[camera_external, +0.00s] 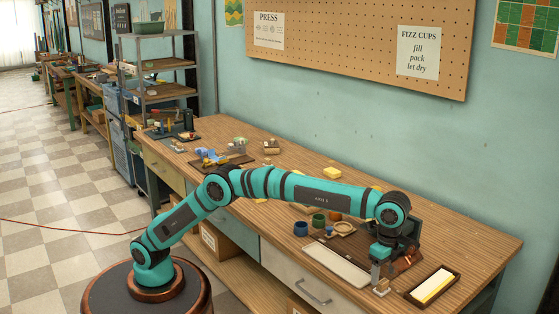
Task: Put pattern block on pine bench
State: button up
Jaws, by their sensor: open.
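My gripper (380,284) points down over the front right part of the long wood-topped bench (475,243), which is the nearest bench and may be the pine bench. The gripper is open. A small pale shape shows at its fingertips; I cannot tell if it is a block or part of the fingers. I cannot tell which object is the pattern block. Reddish-brown pieces (404,264) lie just right of the gripper, partly hidden by my wrist.
A dark tray (455,284) with a yellow and white block lies right of the gripper. A pale flat board (336,264) lies left. Blue (300,229) and green (319,220) cups stand farther left. A pegboard (350,40) hangs behind. The bench's right end is mostly clear.

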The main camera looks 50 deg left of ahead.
aim_at(382, 281)
notch_tip(382, 281, up, 8)
dwell(0.4)
jog(key=shift+o, duration=0.3)
jog(key=shift+s+r, duration=0.1)
